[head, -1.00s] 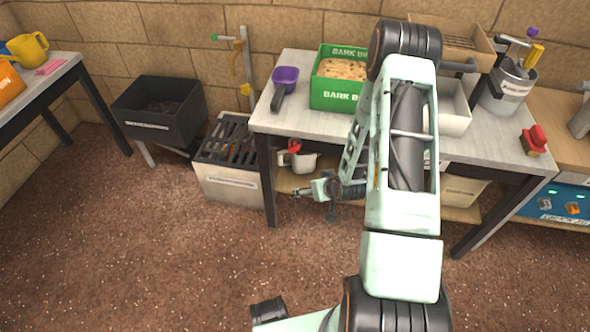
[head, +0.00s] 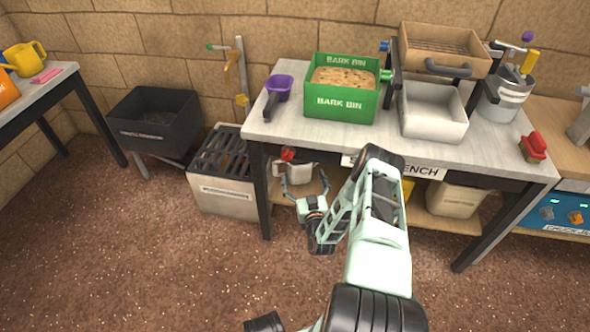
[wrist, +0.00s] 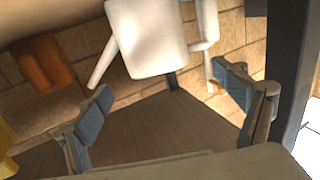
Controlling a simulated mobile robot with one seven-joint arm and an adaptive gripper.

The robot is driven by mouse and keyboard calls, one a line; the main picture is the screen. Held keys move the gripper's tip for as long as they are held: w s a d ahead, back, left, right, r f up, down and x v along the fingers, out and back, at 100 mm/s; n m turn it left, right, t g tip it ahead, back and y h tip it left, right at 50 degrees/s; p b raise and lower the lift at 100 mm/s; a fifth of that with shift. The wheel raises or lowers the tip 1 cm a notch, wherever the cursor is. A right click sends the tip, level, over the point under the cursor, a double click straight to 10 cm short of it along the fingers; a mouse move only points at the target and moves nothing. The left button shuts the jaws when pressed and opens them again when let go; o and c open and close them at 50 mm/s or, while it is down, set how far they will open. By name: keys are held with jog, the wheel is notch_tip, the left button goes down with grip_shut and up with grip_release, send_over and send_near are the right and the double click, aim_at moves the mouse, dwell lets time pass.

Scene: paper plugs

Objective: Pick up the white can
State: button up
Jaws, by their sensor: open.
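The white can (head: 300,171) is a watering can on the lower shelf under the bench. In the wrist view the white can (wrist: 148,38) fills the upper middle, with its spout to the left and its handle to the right. My gripper (head: 304,180) is in front of it, pointing under the bench. The wrist view shows my gripper (wrist: 163,106) open and empty, its blue-padded fingers wide apart. The can's body lies beyond the fingertips, with wooden shelf visible between. The can's upper edge is cut off in the wrist view.
The bench top (head: 290,133) overhangs the shelf, and a dark bench leg (head: 261,195) stands just left of my gripper. An orange-brown object (wrist: 40,62) is left of the can in the wrist view. A slatted bin (head: 222,190) stands left of the bench.

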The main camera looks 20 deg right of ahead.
jog(key=b+x, duration=0.3)
jog(key=x, duration=0.5)
jog(key=shift+w+d+r, duration=0.15)
jog(key=shift+w, duration=0.25)
jog(key=shift+c, duration=0.6)
jog(key=c, duration=1.5)
jog(key=shift+c, duration=1.2)
jog(key=shift+r, duration=0.1)
